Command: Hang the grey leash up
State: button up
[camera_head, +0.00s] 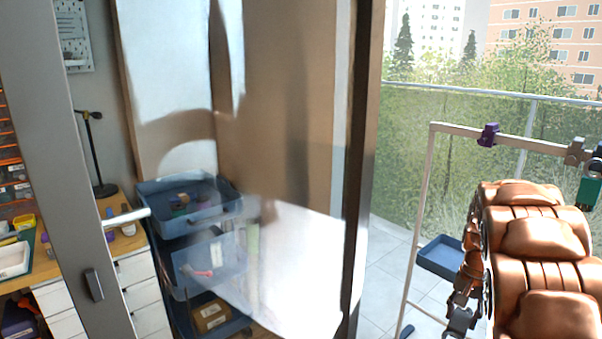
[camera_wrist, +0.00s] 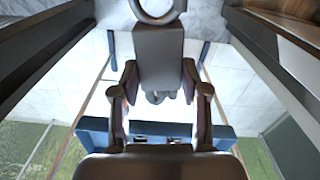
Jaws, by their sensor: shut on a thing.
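The grey leash shows in the wrist view as a grey block (camera_wrist: 158,50) with a grey ring (camera_wrist: 157,9) at its far end. My gripper (camera_wrist: 159,78) is shut on the block, one finger on each side. In the head view my gripper (camera_head: 465,297) points down at the lower right, and a grey piece (camera_head: 461,321) shows at its tip. A purple clip (camera_head: 488,135) and a grey clip (camera_head: 575,152) sit on the rail. A teal piece (camera_head: 590,190) hangs at the far right.
A blue tray (camera_head: 440,258) sits low at the rack, behind my arm. A glass door with a dark frame (camera_head: 361,170) stands left of the rack. A trolley with blue trays (camera_head: 190,227) shows left of the frame. A railing (camera_head: 410,88) runs behind the rack.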

jog(key=w+a+r+n, duration=0.2)
jog(key=w+a+n, duration=0.1)
jog(key=a, duration=0.6)
jog(key=w+a+r+n+p, duration=0.1)
jog(key=w+a+r+n, duration=0.15)
jog(key=a, duration=0.55)
jog(key=w+a+r+n, duration=0.3)
jog(key=a+n, duration=0.1)
jog(key=a, duration=0.5)
jog(key=s+r+p, duration=0.3)
jog(key=r+p, duration=0.5)
jog(key=p, duration=1.2)
jog(key=shift+d, duration=0.3)
jog(key=shift+s+f, duration=0.1)
jog(key=shift+d, duration=0.1)
